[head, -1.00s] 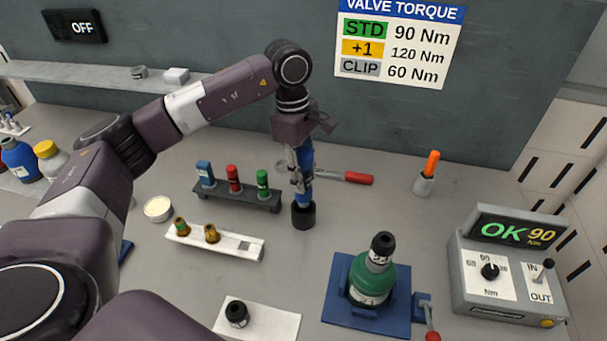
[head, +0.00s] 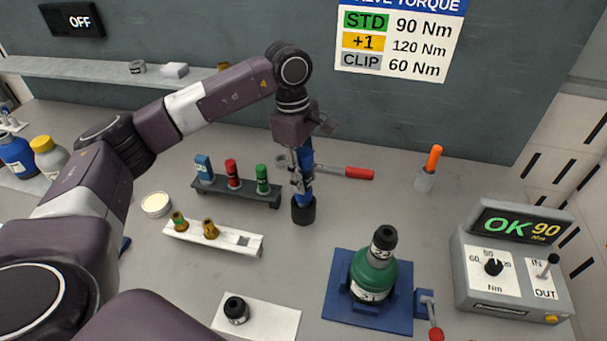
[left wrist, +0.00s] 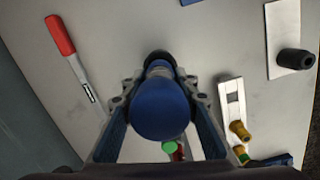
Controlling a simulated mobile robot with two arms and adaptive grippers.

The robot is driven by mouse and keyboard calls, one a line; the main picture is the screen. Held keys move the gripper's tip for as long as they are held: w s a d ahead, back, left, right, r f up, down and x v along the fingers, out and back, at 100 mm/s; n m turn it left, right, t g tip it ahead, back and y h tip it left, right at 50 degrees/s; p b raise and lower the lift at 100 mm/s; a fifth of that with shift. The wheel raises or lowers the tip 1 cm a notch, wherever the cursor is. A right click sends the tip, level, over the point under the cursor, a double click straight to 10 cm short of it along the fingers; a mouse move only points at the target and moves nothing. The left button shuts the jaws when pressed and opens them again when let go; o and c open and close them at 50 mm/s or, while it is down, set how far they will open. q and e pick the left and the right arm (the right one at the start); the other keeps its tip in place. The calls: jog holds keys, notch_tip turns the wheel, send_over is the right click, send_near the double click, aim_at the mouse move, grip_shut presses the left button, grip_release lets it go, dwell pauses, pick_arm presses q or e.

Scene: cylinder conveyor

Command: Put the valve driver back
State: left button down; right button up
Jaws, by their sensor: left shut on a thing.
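The valve driver, a tool with a blue body (head: 307,160), stands about upright at the middle of the table. It also shows from above in the left wrist view (left wrist: 160,108). My left gripper (head: 301,172) is shut around its blue body. The driver's lower end is at a black cup (head: 303,211), which appears to stand on the table. I cannot tell how deep the driver sits in it, or whether it rests there. My right gripper is not in view.
A dark rack (head: 236,193) with blue, red and green pieces is to the left. A red-handled wrench (head: 345,172) lies behind. A green bottle (head: 373,273) sits in a blue fixture (head: 340,314) in front, near a torque box (head: 515,290) reading OK 90.

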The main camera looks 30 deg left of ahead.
pick_arm(q)
jog(key=shift+f+b, duration=1.75)
jog(key=shift+f, duration=0.4)
jog(key=c, duration=1.4)
grip_release()
jog(key=shift+c, duration=0.2)
jog(key=shift+s+f, duration=0.1)
jog(key=shift+r+p, duration=1.55)
jog(key=shift+r, duration=1.5)
